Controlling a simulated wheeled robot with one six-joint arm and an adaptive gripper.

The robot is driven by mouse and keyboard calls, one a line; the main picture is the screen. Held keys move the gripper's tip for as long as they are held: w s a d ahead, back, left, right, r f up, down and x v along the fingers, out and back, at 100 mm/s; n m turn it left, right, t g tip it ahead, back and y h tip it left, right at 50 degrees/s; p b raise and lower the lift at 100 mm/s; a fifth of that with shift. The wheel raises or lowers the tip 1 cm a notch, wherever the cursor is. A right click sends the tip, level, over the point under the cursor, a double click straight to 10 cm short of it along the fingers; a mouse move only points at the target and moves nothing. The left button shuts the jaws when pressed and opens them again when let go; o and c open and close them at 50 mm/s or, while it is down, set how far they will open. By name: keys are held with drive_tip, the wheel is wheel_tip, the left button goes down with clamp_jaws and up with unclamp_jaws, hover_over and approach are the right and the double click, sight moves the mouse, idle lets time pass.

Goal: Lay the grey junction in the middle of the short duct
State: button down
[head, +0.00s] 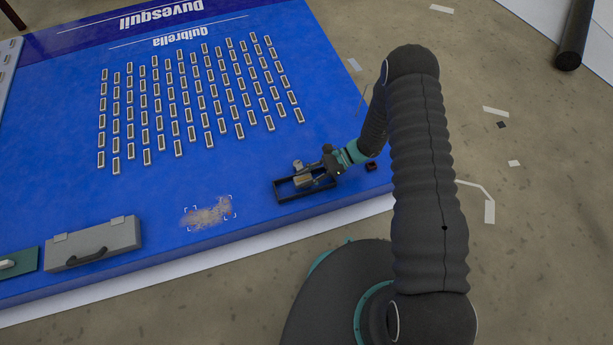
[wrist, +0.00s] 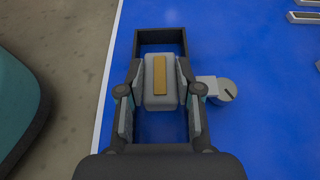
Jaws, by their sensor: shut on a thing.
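The grey junction (wrist: 150,96), a rounded block with a tan strip on top, is between the fingers of my gripper (wrist: 161,82) in the wrist view. My gripper is shut on its two sides. The short duct (wrist: 160,34) is a black open rectangular frame on the blue board. The junction is over or within its opening, between the two long walls. I cannot tell whether it touches the floor of the opening. In the head view, the junction (head: 303,181) and my gripper (head: 316,178) are at the duct (head: 298,198), which is partly hidden by the fingers.
A pale grey piece with a round disc (wrist: 227,90) lies right beside the duct. A small dark block (head: 370,166) sits near the board's edge. Rows of small modules (head: 190,95) cover the board's middle. A grey case (head: 95,245) stands left.

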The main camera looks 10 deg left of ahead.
drive_tip(key=shift+f+b, duration=0.4)
drive_tip(key=shift+f, duration=0.25)
drive_tip(key=c, duration=0.8)
unclamp_jaws()
drive_tip(key=shift+o, duration=0.2)
drive_tip(key=shift+r, duration=0.15)
